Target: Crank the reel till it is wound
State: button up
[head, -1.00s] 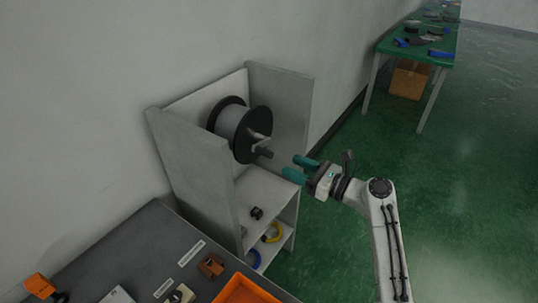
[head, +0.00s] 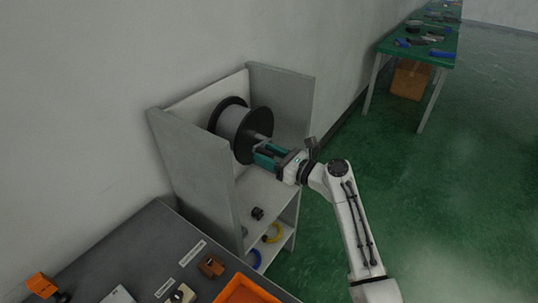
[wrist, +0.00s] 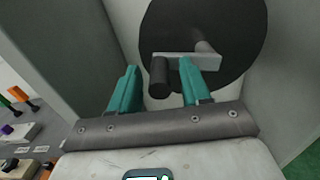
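The reel (head: 237,128) is a grey drum with black flanges, mounted between the side walls of a grey cabinet. Its black flange (wrist: 228,30) fills the upper part of the wrist view. A light crank arm (wrist: 186,57) crosses the flange, with a dark cylindrical handle (wrist: 159,76) at its left end. My gripper (head: 261,155) has teal fingers and is at the front of the reel.
The cabinet side walls (head: 192,170) flank the reel closely. Below it, a shelf (head: 262,192) holds a small black item, with yellow and blue rings lower down. A dark workbench (head: 135,256) with an orange bin (head: 246,290) stands in front. Green floor at right is open.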

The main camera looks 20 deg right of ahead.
grip_shut()
